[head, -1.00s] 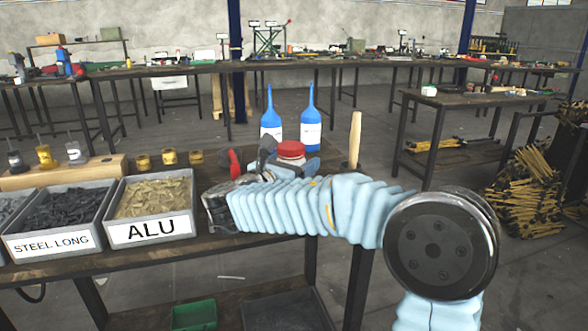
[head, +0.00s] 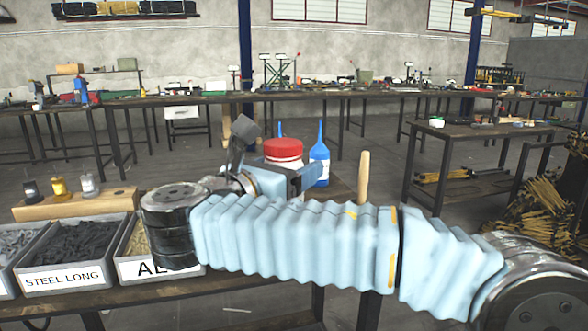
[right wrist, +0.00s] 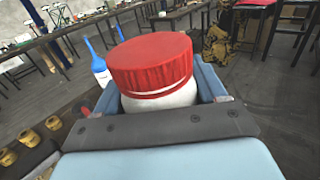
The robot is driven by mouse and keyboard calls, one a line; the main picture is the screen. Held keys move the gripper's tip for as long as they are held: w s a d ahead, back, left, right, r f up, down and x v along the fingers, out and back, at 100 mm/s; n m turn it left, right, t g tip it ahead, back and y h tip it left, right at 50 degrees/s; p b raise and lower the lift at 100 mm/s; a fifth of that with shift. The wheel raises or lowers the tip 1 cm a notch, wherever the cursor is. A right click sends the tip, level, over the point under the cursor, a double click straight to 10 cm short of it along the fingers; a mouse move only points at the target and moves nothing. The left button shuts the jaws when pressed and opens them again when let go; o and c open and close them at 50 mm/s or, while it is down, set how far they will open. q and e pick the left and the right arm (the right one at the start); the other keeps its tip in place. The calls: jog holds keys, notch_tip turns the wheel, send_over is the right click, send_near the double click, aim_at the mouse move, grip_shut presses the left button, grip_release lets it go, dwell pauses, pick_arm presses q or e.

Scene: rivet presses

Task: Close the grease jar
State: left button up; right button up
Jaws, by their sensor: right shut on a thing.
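The grease jar (head: 284,160) has a white body and a red lid (head: 283,146). In the head view it is in front of the blue bottles, held above the bench. My right gripper (head: 288,178) is shut on it. In the right wrist view, the red lid (right wrist: 150,65) sits on top of the white jar body (right wrist: 160,97), with a thin pale line around its lower part. The blue fingers of my right gripper (right wrist: 155,92) are on either side of the body. The jar's lower part is hidden. My left gripper is not in view.
Two blue squeeze bottles stand behind the jar; the right one (head: 320,160) shows best. A wooden handle (head: 363,178) stands upright to the right. Open bins, one of steel long rivets (head: 62,277), line the bench's left. My right arm hides much of the bench.

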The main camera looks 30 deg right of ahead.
jog(key=o, duration=0.9)
jog(key=c, duration=1)
